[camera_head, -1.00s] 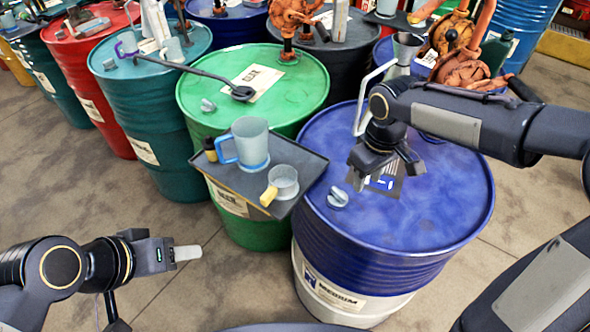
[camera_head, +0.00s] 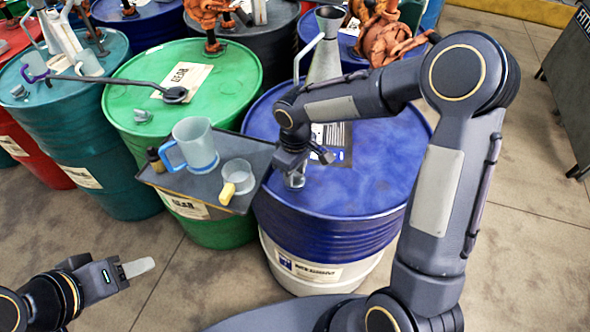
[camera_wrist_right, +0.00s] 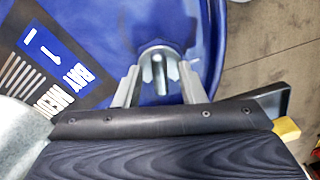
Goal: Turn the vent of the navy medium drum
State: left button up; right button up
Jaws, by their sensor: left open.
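The navy medium drum (camera_head: 350,190) stands in the middle of the head view, with a blue top and a white lower band bearing a label. Its vent is a small grey cap with a raised fin near the top's front left edge; it shows clearly in the right wrist view (camera_wrist_right: 159,68) and is mostly hidden in the head view. My right gripper (camera_head: 294,178) points down at the vent. In the right wrist view its two fingers (camera_wrist_right: 160,88) stand on either side of the fin, with gaps showing. My left gripper (camera_head: 138,267) is open and empty, low over the floor at left.
A dark tray (camera_head: 250,150) with a blue-handled jug (camera_head: 194,145), a yellow-handled cup (camera_head: 237,176) and a small bottle sits just left of my right gripper. A funnel (camera_head: 325,60) and a printed card (camera_head: 338,150) are on the drum. A green drum (camera_head: 225,75) stands behind the tray.

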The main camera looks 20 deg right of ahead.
jog(key=shift+c, duration=0.5)
grip_shut()
